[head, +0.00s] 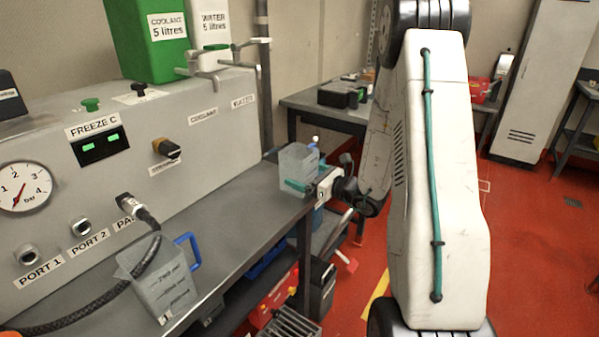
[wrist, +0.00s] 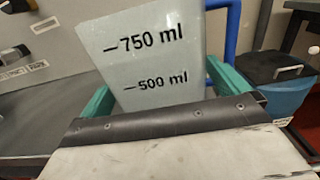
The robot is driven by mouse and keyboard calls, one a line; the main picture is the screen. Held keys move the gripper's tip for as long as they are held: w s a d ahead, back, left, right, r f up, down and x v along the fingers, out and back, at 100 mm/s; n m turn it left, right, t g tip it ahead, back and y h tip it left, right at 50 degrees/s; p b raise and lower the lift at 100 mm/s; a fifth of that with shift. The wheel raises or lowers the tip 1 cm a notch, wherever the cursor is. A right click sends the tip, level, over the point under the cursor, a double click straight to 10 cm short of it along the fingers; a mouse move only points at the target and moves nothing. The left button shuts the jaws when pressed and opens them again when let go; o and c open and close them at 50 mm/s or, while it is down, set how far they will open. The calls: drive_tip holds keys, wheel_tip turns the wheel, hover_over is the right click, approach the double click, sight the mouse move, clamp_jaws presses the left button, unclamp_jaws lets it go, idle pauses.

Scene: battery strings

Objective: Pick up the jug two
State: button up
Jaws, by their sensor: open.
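A translucent jug (head: 299,160) stands upright on the far end of the grey bench, with my gripper (head: 304,187) at its side. A green finger shows across its lower part. In the wrist view this jug (wrist: 150,45) fills the middle, with 750 ml and 500 ml marks and a blue handle (wrist: 232,30) behind at right. My open gripper (wrist: 168,92) has one green finger on either side of it; whether they touch it I cannot tell. A second jug (head: 165,287) with a blue handle stands on the nearer bench.
A grey panel (head: 195,135) with gauge, ports and taps backs the bench (head: 235,215). A black hose (head: 85,312) runs around the nearer jug. Green and white containers (head: 150,55) stand on top. A blue bin (wrist: 275,100) shows below right.

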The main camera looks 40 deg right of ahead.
drive_tip(key=shift+x, duration=0.9)
drive_tip(key=c, duration=0.9)
drive_tip(key=shift+c, duration=0.2)
